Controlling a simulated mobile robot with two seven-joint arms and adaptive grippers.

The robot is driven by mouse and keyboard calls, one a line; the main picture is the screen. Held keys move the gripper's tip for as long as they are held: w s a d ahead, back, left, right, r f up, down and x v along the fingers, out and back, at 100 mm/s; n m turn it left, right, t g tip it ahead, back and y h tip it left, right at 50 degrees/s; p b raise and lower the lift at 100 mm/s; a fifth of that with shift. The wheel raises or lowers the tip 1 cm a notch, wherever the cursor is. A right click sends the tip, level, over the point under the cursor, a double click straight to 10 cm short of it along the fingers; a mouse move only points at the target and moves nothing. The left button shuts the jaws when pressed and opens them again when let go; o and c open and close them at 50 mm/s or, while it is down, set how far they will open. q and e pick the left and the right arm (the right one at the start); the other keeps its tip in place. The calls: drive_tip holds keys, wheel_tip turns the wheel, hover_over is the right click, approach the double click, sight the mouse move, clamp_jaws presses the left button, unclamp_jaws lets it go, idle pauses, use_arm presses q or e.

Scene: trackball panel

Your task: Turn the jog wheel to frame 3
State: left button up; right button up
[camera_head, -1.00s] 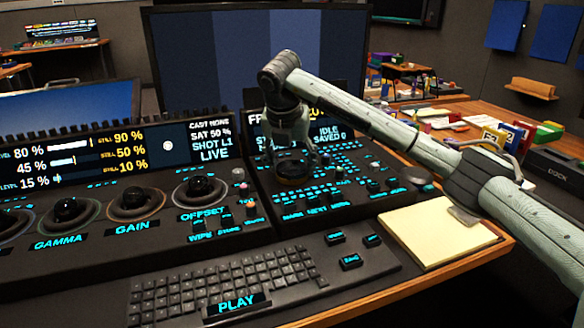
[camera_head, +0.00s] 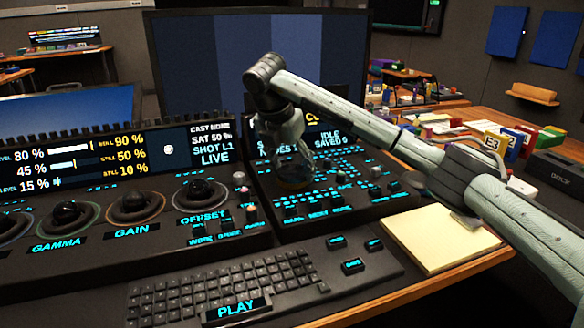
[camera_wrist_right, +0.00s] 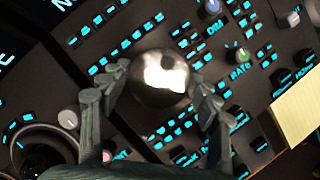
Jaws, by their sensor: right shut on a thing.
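The jog wheel (camera_wrist_right: 160,76) is a shiny, silvery round knob among blue-lit keys in the right wrist view. My right gripper (camera_wrist_right: 161,86) has its fingers on both sides of the wheel and is shut on it. In the head view, the right gripper (camera_head: 295,166) reaches down over the dark jog wheel (camera_head: 295,181), which is partly hidden by the fingers. My left gripper is not in view.
Several trackballs (camera_head: 135,203) sit on the panel to the left. A keyboard (camera_head: 225,285) lies in front, with a yellow notepad (camera_head: 440,238) to the right. Small knobs (camera_wrist_right: 240,54) and lit keys crowd close around the wheel.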

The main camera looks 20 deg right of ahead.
drive_tip(key=o, duration=1.2)
drive_tip(key=shift+c, duration=0.2)
drive_tip(key=shift+r, duration=0.1)
drive_tip(key=v, duration=1.2)
